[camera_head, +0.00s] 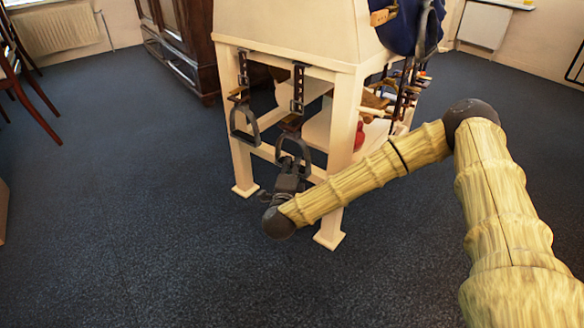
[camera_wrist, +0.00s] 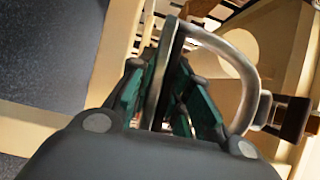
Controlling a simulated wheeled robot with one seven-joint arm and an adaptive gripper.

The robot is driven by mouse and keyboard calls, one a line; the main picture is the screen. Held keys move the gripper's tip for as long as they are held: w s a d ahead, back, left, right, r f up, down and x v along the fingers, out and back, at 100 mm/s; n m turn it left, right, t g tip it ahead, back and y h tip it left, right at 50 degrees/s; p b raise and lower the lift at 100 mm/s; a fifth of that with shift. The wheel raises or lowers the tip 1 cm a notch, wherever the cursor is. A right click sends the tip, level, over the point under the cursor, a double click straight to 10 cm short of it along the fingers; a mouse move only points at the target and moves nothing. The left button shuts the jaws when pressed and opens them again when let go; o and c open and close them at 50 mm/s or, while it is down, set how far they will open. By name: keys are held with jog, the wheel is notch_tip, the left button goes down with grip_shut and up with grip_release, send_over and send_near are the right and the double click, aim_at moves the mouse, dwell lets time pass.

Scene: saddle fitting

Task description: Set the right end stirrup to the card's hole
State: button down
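Two dark stirrups hang side by side on holed straps from the pale wooden stand. The right end stirrup (camera_head: 305,148) hangs lower than the left one (camera_head: 243,127). My gripper (camera_head: 289,172) is at the right stirrup's lower part, from below and in front. In the wrist view my green-padded fingers (camera_wrist: 164,82) are on either side of the stirrup's flat metal bar, while its curved bow (camera_wrist: 238,62) arches to the right. I cannot tell whether both pads press on the bar. The right strap (camera_head: 298,92) shows holes. I cannot make out the card.
The stand's front right leg (camera_head: 338,170) is just right of my gripper, and its front left leg (camera_head: 240,165) is to the left. Tools and straps (camera_head: 403,92) hang at the stand's right side. The carpet (camera_head: 120,210) at left is clear.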

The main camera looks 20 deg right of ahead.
notch_tip(320, 180, up, 3)
jog(key=p, duration=0.3)
jog(key=shift+r+p, duration=0.2)
jog(key=shift+p, duration=0.2)
jog(key=shift+f, duration=0.1)
jog(key=c, duration=1.3)
grip_release()
jog(key=shift+v, duration=5.75)
